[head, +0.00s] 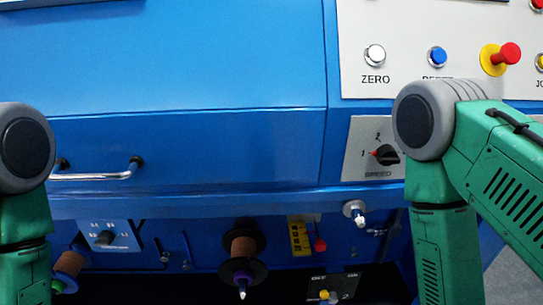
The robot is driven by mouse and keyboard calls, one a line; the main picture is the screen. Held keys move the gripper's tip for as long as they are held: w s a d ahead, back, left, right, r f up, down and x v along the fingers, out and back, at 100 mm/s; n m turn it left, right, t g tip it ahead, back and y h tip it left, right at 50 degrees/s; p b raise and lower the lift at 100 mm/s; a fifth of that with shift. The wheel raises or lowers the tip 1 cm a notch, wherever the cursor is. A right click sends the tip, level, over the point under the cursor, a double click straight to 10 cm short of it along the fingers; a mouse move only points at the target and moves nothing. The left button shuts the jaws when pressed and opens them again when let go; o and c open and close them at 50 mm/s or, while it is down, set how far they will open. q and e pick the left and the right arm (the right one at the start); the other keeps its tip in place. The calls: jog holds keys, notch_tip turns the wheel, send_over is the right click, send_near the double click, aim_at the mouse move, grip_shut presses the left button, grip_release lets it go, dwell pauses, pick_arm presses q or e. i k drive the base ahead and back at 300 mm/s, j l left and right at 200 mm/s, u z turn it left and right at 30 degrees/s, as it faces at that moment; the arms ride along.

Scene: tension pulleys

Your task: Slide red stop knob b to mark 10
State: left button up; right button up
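A small red knob (320,244) sits at the right side of a yellow scale (299,237) with dark markings, low on the machine front. It is the only red knob beside a scale here. The letter b and the scale's numbers are too small to read, so I cannot tell which mark the knob is at. My left and right arms come down at the two sides of the head view. Both grippers are outside the picture.
A spool (243,249) on a dark spindle stands left of the scale. A silver-and-white peg (355,212) sticks out to its upper right. A dark panel (333,283) with small knobs lies below. A speed dial (386,154) and a button panel (404,25) are above.

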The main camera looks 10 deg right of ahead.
aim_at(320, 247)
jog(key=k+l+z, duration=0.1)
jog(key=l+z, duration=0.15)
jog(key=k+l+z, duration=0.2)
jog(key=l, duration=0.15)
jog(key=l+z, duration=0.25)
